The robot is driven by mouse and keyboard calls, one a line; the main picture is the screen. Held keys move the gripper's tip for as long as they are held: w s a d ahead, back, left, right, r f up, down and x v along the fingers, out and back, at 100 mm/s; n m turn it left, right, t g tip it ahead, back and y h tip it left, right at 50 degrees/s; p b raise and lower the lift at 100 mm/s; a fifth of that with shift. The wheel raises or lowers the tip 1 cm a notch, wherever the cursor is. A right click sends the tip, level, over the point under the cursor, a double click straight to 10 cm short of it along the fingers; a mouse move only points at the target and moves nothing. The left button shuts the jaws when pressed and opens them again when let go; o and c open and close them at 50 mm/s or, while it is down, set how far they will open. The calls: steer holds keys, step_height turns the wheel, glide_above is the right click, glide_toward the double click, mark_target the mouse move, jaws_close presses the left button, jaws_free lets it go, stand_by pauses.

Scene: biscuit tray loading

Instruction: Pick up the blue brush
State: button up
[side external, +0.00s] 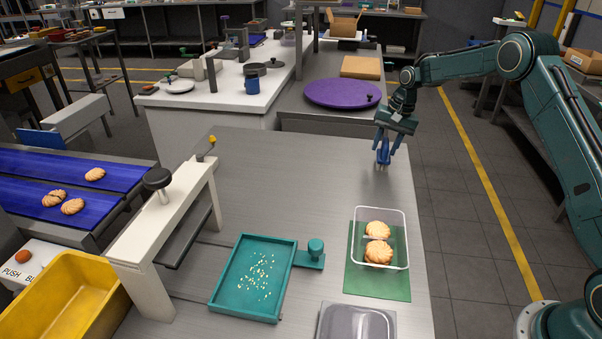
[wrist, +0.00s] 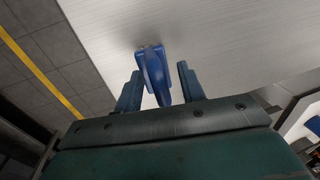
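The blue brush (side external: 383,156) is at the far right of the steel table, directly below my gripper (side external: 388,147). In the wrist view the brush (wrist: 153,72) stands out between the two fingers of my gripper (wrist: 158,82), its bristle end pointing away from the palm. The fingers are apart. A narrow gap shows between the brush and the right finger; the left finger lies close beside the brush, and I cannot tell if they touch. The side view is too small to show whether the bristles rest on the table.
A teal tray (side external: 215,297) with crumbs sits on the table. A clear container (side external: 405,238) with two biscuits stands on a green mat (side external: 372,284). A grey lidded box (side external: 357,322) is at the front. A white frame (side external: 165,215) stands left. The table's far middle is clear.

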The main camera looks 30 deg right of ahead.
stand_by(0.4)
jaws_close()
steer(key=shift+r, duration=0.15)
step_height(320, 180, up, 10)
steer(key=shift+f, duration=0.1)
stand_by(0.7)
steer(key=c, duration=0.6)
jaws_free()
steer(key=shift+a, duration=0.1)
jaws_close()
